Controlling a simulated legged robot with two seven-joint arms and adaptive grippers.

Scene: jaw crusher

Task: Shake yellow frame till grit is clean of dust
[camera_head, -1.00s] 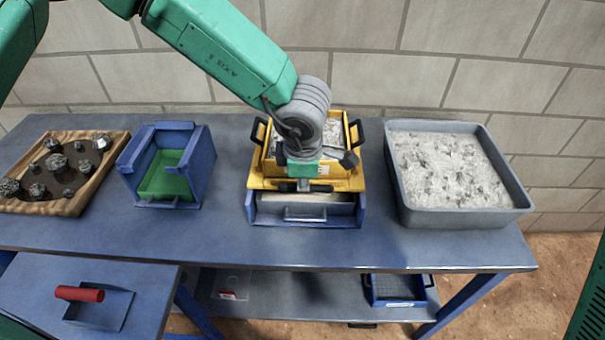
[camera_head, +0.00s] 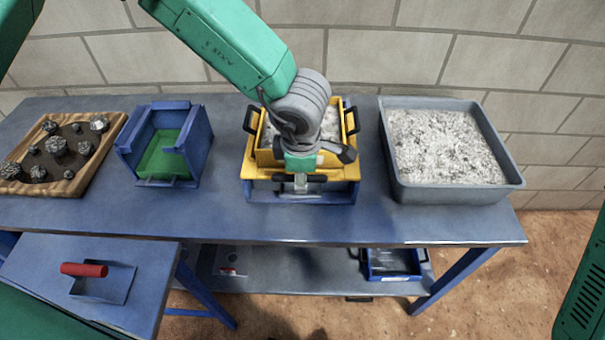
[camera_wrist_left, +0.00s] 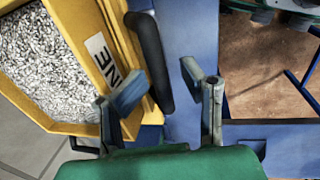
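The yellow frame (camera_head: 334,171) sits on the blue box (camera_head: 262,192) at the middle of the table. Pale grit (camera_head: 330,125) lies in it, and speckled grit (camera_wrist_left: 45,70) fills its corner in the left wrist view. My left gripper (camera_head: 298,180) is low at the frame's near side. In the left wrist view its fingers (camera_wrist_left: 163,88) stand apart around the frame's black handle (camera_wrist_left: 152,55), with a gap on the right side. The gripper hides part of the frame's front in the head view. My right gripper is not in view.
A grey tray (camera_head: 500,192) of pale grit stands at right. A blue holder with a green inside (camera_head: 160,160) and a wooden-rimmed tray of rocks (camera_head: 95,158) are at left. A red-handled tool (camera_head: 84,269) lies on the lower side table; a blue bin (camera_head: 390,265) is on the shelf.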

